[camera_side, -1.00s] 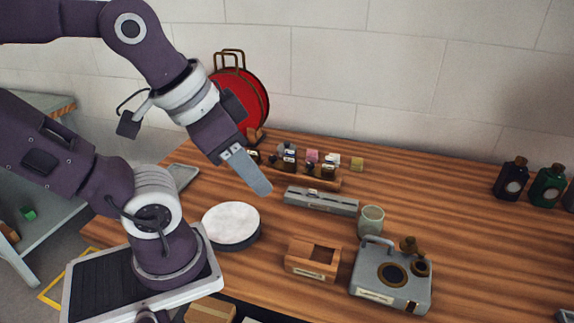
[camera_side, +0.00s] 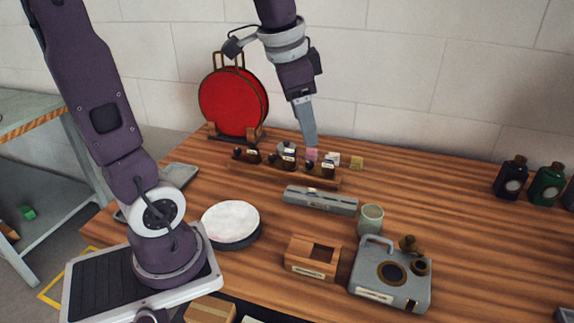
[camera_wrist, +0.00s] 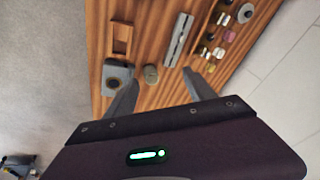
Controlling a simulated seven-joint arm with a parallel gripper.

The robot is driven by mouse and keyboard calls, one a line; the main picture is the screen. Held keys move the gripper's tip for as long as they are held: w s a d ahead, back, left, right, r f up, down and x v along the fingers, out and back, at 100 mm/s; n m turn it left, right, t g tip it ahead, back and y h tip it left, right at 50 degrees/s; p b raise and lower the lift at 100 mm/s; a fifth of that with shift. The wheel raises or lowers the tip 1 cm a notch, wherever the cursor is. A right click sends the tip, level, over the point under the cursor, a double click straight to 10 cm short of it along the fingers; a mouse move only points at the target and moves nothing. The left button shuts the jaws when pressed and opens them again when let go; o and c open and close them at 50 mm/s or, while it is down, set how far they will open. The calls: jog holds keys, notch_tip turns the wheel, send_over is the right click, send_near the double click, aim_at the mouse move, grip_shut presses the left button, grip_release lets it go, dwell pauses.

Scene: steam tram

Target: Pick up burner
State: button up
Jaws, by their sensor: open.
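A grey metal box (camera_side: 395,278) with a carrying handle and round brass fittings stands at the table's front right; it looks most like the burner, though I cannot be sure. It also shows in the wrist view (camera_wrist: 115,78), near the left finger. My gripper (camera_side: 309,146) points down over the back of the table, above the rack of small bottles, well behind and left of the grey box. In the wrist view my gripper (camera_wrist: 160,92) has its two fingers wide apart with nothing held between them.
A pale cup (camera_side: 371,219) stands close behind the grey box. A wooden box (camera_side: 312,272), a long grey case (camera_side: 320,200) and a white-topped round tin (camera_side: 231,224) lie to its left. The bottle rack (camera_side: 265,176) is behind. Dark bottles (camera_side: 511,178) stand right; the right middle table is clear.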

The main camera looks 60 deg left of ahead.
jog(key=w+a+f+m+g, duration=0.1)
jog(key=w+a+f, duration=0.2)
jog(key=w+a, duration=0.3)
jog(key=m+g+h, duration=0.1)
jog(key=m+g, duration=0.1)
jog(key=m, duration=0.3)
send_over(287, 160)
jog(key=a, duration=0.1)
jog(key=f, duration=1)
jog(key=w+f, duration=0.1)
jog(key=f, duration=0.3)
jog(key=shift+f, duration=0.4)
jog(key=f, duration=0.7)
jog(key=shift+s+d, duration=0.15)
jog(key=shift+s, duration=0.2)
jog(key=shift+r, duration=0.1)
grip_shut()
